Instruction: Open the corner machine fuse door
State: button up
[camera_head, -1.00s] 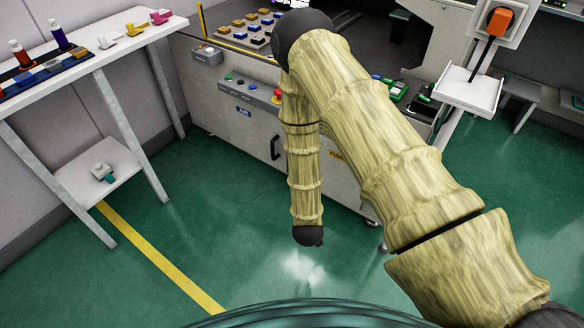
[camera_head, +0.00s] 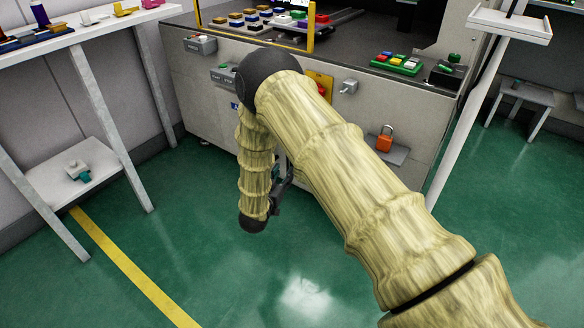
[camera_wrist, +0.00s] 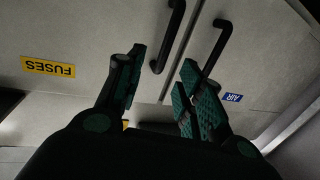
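The corner machine (camera_head: 205,85) stands ahead with its light cabinet front. In the wrist view, an upside-down yellow FUSES label (camera_wrist: 48,67) is on the left door, which looks shut. A black handle (camera_wrist: 172,35) is on that door beside the seam. A second black handle (camera_wrist: 218,48) is on the door with the blue AIR label (camera_wrist: 233,97). My gripper (camera_wrist: 160,70) is open, and the lower end of the fuse door handle shows between its fingertips. Contact cannot be told. In the head view my gripper (camera_head: 284,188) is partly hidden by my arm.
An orange padlock (camera_head: 384,138) hangs at the machine's right front, near a grey knob (camera_head: 347,87). A white post (camera_head: 470,110) stands at right. A white side table (camera_head: 105,35) with a lower shelf stands left. Green floor in front is clear.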

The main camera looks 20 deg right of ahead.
jog(key=shift+m+h, duration=0.5)
jog(key=shift+h, duration=0.1)
jog(key=shift+w+a+b+x, duration=0.2)
jog(key=shift+b+x, duration=0.85)
jog(key=shift+x, duration=0.85)
jog(key=shift+w+a+b+x, duration=0.15)
jog(key=shift+b+x, duration=0.85)
jog(key=shift+x, duration=0.9)
jog(key=shift+w+a+b+x, duration=0.2)
jog(key=shift+b+x, duration=0.85)
jog(key=shift+x, duration=0.85)
jog(key=shift+s, duration=0.1)
grip_shut()
